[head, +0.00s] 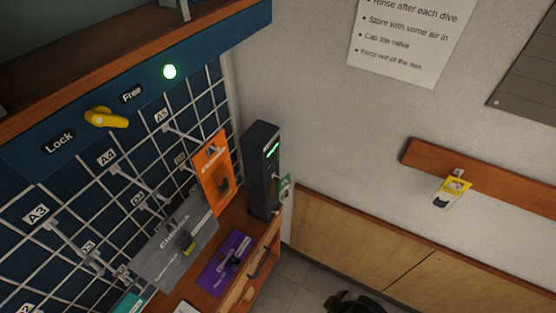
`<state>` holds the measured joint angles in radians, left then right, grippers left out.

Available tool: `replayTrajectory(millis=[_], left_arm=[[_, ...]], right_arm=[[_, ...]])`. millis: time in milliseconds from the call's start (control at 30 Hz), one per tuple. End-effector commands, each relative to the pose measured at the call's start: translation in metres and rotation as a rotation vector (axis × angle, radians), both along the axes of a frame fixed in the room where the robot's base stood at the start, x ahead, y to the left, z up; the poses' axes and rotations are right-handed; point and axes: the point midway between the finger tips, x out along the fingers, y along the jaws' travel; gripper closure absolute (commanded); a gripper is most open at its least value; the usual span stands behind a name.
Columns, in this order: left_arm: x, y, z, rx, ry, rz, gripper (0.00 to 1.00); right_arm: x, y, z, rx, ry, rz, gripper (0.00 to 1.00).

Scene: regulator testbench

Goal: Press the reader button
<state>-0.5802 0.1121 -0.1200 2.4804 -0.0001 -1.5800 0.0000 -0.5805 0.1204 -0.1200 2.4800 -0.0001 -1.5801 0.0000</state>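The reader appears to be the tall dark box (262,170) standing at the right end of the wooden counter. A green lit strip (272,150) glows on its right-hand face. A small white-and-green piece (285,187) shows low at its right side. I cannot make out a button for certain at this size and angle. Neither gripper can be identified in the head view. A dark rounded shape (354,303) is cut off at the bottom edge, and I cannot tell what it is.
Orange (214,172), grey (170,250) and purple (223,262) packages are by the wire grid. A yellow tag (452,190) hangs on the wall rail. Floor shows right of the counter.

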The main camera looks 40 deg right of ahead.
Motion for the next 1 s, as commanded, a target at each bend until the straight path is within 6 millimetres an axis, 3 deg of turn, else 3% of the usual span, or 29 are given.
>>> replayTrajectory(millis=[367,1000], left_arm=[[-0.0002,0.0035,-0.0002,0.012,0.000,-0.008,0.57],[0.0000,0.0008,-0.0002,0.003,0.001,-0.002,0.57]], right_arm=[[0.0001,0.0000,0.0000,0.000,0.000,0.000,0.08],[0.0002,0.0001,0.0001,0.000,0.000,0.000,0.69]])
